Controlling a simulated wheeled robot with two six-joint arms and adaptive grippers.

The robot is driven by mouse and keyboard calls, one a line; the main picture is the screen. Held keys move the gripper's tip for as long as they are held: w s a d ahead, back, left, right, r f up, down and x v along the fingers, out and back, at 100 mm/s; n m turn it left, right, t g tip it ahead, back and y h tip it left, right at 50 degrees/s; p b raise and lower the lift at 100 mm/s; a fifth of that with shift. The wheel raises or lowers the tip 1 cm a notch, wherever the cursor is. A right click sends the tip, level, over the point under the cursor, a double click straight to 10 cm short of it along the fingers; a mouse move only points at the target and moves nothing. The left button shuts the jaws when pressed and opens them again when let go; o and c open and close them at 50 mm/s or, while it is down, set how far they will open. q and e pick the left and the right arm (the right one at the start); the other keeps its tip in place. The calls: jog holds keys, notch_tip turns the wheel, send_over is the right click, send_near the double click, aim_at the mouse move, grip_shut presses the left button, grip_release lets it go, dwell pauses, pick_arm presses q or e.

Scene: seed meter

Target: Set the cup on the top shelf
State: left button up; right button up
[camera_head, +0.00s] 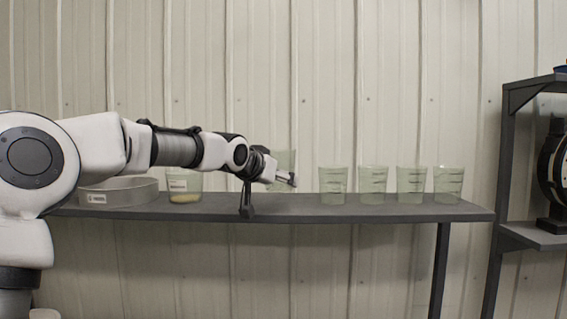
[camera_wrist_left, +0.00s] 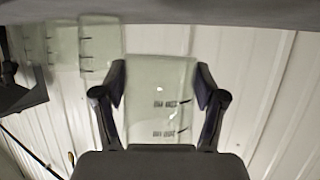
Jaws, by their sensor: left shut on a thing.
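A clear, pale green cup with dark markings (camera_head: 284,160) is in my left gripper (camera_head: 286,180), over the long grey shelf. In the left wrist view the cup (camera_wrist_left: 160,98) sits between the two fingers of the left gripper (camera_wrist_left: 160,82), which are shut on its sides. Its rim shows higher than those of the other cups in the head view. At the right edge stands a dark rack with a top shelf (camera_head: 535,84). My right gripper is not in view.
Several similar cups (camera_head: 373,186) stand in a row on the long shelf (camera_head: 400,213). Left of my gripper are a cup with yellowish contents (camera_head: 184,188) and a round pale pan (camera_head: 117,192). A black round device (camera_head: 555,175) stands on the rack's lower shelf (camera_head: 530,235).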

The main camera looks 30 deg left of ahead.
aim_at(284, 204)
pick_arm(q)
jog(key=w+p, duration=0.1)
jog(key=w+a, duration=0.1)
jog(key=w, duration=0.1)
jog(key=w+p, duration=0.1)
jog(key=w, duration=0.1)
jog(key=shift+w+a+f+p, duration=0.15)
jog(key=shift+a+f+p, duration=0.05)
jog(key=shift+a+p, duration=0.15)
notch_tip(284, 204, down, 4)
jog(key=shift+d+b, duration=0.1)
jog(key=shift+b, duration=0.6)
jog(key=shift+s+r, duration=0.1)
jog(key=shift+s, duration=0.25)
jog(key=shift+f, duration=0.2)
jog(key=o, duration=1.1)
jog(key=shift+w, duration=0.15)
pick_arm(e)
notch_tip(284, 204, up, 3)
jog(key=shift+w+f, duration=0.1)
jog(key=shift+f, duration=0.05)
